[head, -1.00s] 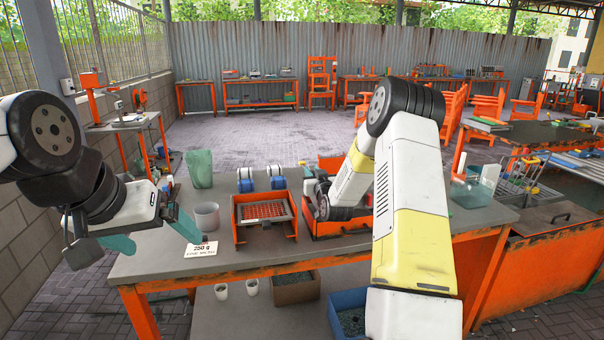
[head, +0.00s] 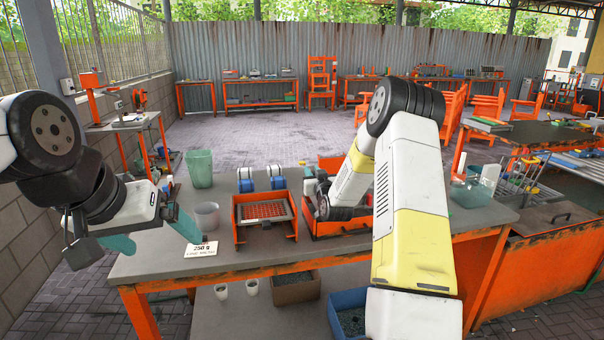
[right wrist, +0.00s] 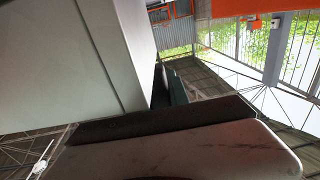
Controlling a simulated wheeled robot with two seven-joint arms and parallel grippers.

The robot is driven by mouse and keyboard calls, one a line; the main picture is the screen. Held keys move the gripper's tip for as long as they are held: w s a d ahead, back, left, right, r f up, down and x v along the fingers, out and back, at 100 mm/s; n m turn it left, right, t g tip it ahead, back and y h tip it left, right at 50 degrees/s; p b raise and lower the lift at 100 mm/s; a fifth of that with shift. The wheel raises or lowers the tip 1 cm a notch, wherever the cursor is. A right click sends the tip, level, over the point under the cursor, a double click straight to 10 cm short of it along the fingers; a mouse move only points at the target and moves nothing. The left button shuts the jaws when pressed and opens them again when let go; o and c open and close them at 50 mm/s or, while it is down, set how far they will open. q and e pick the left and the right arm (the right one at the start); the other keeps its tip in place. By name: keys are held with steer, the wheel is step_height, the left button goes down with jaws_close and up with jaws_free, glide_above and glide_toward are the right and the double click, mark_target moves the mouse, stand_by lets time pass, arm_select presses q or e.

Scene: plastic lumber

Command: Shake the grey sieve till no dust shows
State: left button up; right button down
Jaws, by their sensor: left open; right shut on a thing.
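A grey-framed mesh panel (head: 264,211), which looks like the grey sieve, sits in an orange box frame on the table; orange shows through its mesh. Dust on it is too small to tell. My left gripper (head: 152,236) is open and empty, with teal fingers apart, over the table's left end. My right gripper (head: 318,203) is low at the second orange box (head: 345,228), right of the mesh panel. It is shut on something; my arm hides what. The right wrist view shows a large pale surface (right wrist: 70,70) close up, and dark finger parts, but no clear sieve.
A white "250 g" card (head: 201,249) and a grey cup (head: 207,215) stand near my left gripper. A green translucent bin (head: 199,168) and blue-white rollers (head: 276,178) stand behind. Small cups, a brown box (head: 297,290) and a blue bin (head: 347,300) sit below.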

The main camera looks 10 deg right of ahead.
steer(key=d, duration=0.4)
steer(key=shift+w+d, duration=0.1)
steer(key=shift+d, duration=0.15)
steer(key=c, duration=1.2)
jaws_free()
steer(key=shift+c, duration=0.2)
steer(key=shift+s+d, duration=0.1)
steer(key=shift+s, duration=3.85)
